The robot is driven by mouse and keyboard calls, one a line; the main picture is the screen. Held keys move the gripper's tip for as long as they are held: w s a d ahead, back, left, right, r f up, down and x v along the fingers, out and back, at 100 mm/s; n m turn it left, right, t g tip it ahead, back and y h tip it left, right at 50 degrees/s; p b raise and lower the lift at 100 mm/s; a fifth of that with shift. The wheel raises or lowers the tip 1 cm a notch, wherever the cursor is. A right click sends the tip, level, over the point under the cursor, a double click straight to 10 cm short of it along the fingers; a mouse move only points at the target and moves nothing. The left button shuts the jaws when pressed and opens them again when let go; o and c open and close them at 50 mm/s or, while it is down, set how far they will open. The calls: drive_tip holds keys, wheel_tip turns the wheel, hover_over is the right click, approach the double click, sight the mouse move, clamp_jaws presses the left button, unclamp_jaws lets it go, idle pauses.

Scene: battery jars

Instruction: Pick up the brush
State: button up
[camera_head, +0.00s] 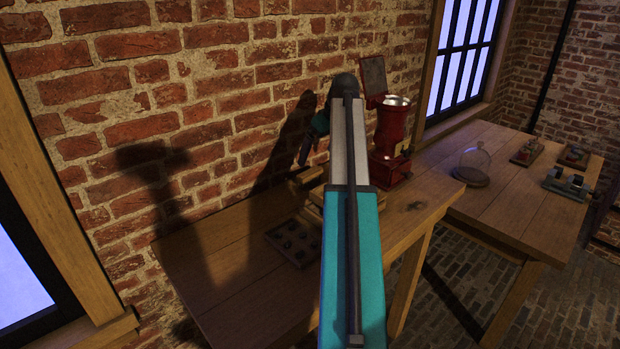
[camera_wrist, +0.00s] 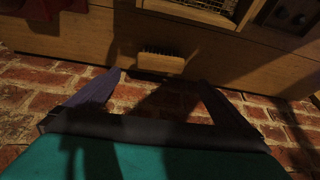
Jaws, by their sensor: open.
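The brush (camera_wrist: 160,63) shows in the wrist view as a small pale wooden block with a row of dark bristles. It lies on the wooden table near the edge along the brick wall. My gripper (camera_wrist: 160,79) is open and empty, with its two dark fingers spread on either side of the brush's line and apart from it. In the head view my gripper (camera_head: 306,148) is partly hidden behind my arm, above the table close to the wall. I cannot make out the brush clearly there.
A red mill (camera_head: 392,135) with an open lid stands right of my arm. A dark tray of small round things (camera_head: 293,243) lies to the left. A wooden framed box shows in the wrist view (camera_wrist: 236,6). A glass dome (camera_head: 474,162) stands on the second table.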

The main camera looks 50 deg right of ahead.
sight(310, 171)
drive_tip(key=shift+p+x, duration=0.3)
drive_tip(key=shift+x, duration=2.45)
drive_tip(key=shift+p+x, duration=0.75)
drive_tip(key=shift+x, duration=1.85)
drive_tip(key=c, duration=1.1)
drive_tip(key=shift+r, duration=0.2)
drive_tip(key=shift+r+b, duration=0.9)
drive_tip(key=shift+r, duration=3.95)
